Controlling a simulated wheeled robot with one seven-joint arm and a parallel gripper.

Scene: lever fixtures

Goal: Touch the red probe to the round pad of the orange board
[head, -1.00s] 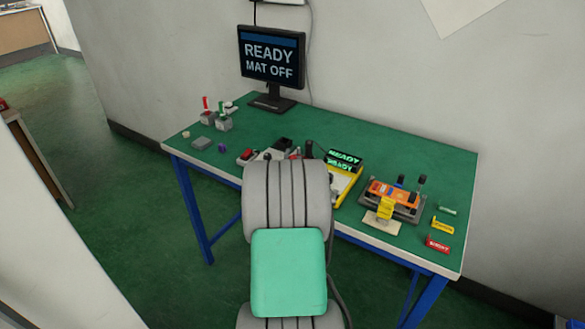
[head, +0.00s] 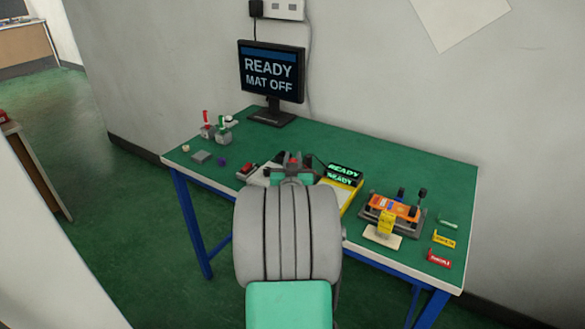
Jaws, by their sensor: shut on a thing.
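The orange board (head: 393,208) sits in a dark clamp fixture on the right half of the table, with a yellow tag in front; its round pad is too small to make out. My gripper (head: 293,162) is at the table's middle, mostly hidden behind my own arm. It is shut on a small red thing that looks like the red probe (head: 294,157), of which only a bit shows. The gripper is left of the yellow-framed meter (head: 345,185) and well left of the orange board.
A monitor (head: 272,70) at the back reads READY, MAT OFF. Grey blocks with a red lever (head: 206,118) and a green lever (head: 221,122) stand at the left. A yellow label (head: 444,238) and a red label (head: 439,258) lie at the right edge. The back right tabletop is clear.

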